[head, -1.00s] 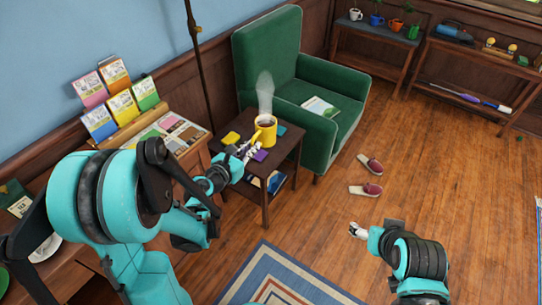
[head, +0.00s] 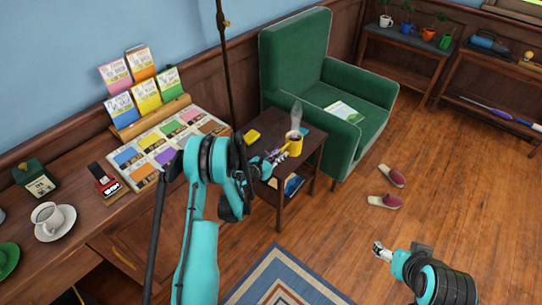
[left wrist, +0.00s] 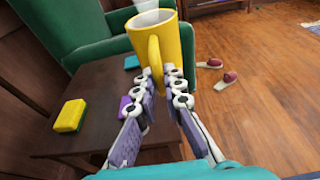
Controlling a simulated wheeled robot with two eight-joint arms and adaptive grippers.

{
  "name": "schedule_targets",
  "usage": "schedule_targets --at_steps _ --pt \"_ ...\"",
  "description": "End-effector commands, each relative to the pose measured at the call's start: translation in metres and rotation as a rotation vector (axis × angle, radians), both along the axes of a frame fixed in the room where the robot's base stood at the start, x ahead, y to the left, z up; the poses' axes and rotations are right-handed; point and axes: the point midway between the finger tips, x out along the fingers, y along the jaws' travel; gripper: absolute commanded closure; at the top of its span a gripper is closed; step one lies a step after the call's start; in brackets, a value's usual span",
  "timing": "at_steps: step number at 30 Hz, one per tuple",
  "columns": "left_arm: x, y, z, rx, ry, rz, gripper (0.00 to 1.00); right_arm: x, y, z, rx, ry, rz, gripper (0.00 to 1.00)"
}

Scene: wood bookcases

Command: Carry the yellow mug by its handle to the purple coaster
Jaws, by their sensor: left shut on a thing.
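The yellow mug (head: 294,141) holds a dark drink and steams over the side table. My left gripper (head: 275,157) is shut on its handle. In the left wrist view the mug (left wrist: 170,52) is upright, its handle between my left fingertips (left wrist: 164,85). The purple coaster (left wrist: 125,104) lies on the table to the left of my fingers, partly hidden by them. I cannot tell how far the mug's base is above the table. My right gripper (head: 380,251) hangs over the floor, apart from everything; its fingers are too small to read.
The green armchair (head: 345,85) stands close behind. A thin pole (head: 225,60) rises near my left arm. A desk (head: 105,215) with cards and a cup is at left.

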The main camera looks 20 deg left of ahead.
Motion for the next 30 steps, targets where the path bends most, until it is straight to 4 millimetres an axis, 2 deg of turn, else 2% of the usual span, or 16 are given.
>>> schedule_targets --at_steps 1,5,9,15,22,30 --pt "0.004 0.009 0.001 -0.001 -0.001 0.003 1.00 0.000 0.000 0.013 0.000 0.000 0.000 0.29" --pt "0.016 0.027 -0.010 -0.001 -0.001 0.004 1.00 0.000 0.000 0.032 0.000 0.000 0.000 0.29" --pt "0.032 0.053 -0.038 0.000 -0.001 0.004 1.00 0.000 0.000 0.013 0.000 0.000 0.000 0.29" --pt "0.049 0.079 -0.056 -0.002 0.000 0.001 1.00 0.000 0.000 0.002 0.000 0.000 0.000 0.29" --pt "0.053 0.086 -0.065 0.000 -0.001 0.000 1.00 0.000 0.000 -0.003 0.000 0.000 0.000 0.29" --pt "0.053 0.085 -0.100 -0.001 -0.001 0.000 1.00 0.000 0.000 -0.021 0.000 0.000 0.000 0.29"
